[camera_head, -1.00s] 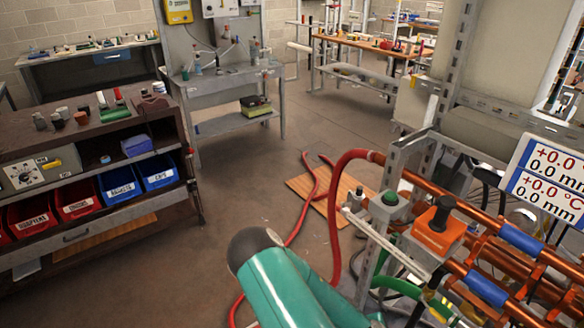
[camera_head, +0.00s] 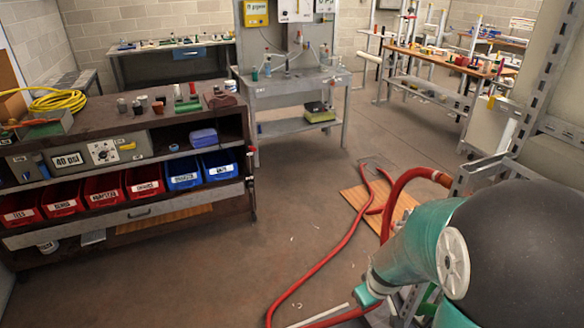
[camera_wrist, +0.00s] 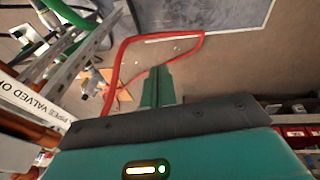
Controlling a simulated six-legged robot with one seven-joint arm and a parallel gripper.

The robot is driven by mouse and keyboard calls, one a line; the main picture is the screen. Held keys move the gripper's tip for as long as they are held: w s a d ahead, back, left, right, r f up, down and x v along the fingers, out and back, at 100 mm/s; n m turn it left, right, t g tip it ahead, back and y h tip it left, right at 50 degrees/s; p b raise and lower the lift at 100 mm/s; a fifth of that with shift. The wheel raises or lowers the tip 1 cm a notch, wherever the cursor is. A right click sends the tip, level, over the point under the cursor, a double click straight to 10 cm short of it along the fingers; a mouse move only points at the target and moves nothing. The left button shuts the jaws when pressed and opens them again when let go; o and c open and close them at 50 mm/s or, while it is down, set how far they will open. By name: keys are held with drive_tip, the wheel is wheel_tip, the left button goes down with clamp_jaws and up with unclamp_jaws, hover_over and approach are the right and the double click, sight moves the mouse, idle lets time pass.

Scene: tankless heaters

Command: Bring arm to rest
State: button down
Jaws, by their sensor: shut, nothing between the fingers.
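My arm (camera_head: 420,245), teal with a dark rounded joint, fills the lower right of the head view and hides much of the rig behind it. My gripper (camera_wrist: 157,88) shows in the wrist view as teal fingers together beyond a dark edge. It is shut and empty, above the brown floor.
A dark workbench (camera_head: 110,130) with red and blue bins stands at left. A red hose (camera_head: 335,250) loops over the floor and also shows in the wrist view (camera_wrist: 115,60). A grey metal table (camera_head: 290,90) stands behind.

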drive_tip(key=s+a+r+m+t, duration=0.1)
drive_tip(key=s+a+r+m, duration=0.1)
drive_tip(key=s+r, duration=0.5)
drive_tip(key=s+a+r+m+t, duration=0.1)
drive_tip(key=s+r, duration=0.6)
drive_tip(key=r, duration=1)
drive_tip(key=shift+a+r+m+t+y, duration=0.15)
drive_tip(key=shift+a+m+t+y, duration=0.15)
drive_tip(key=shift+a+m, duration=0.55)
drive_tip(key=shift+d+m, duration=0.25)
drive_tip(key=shift+d, duration=0.05)
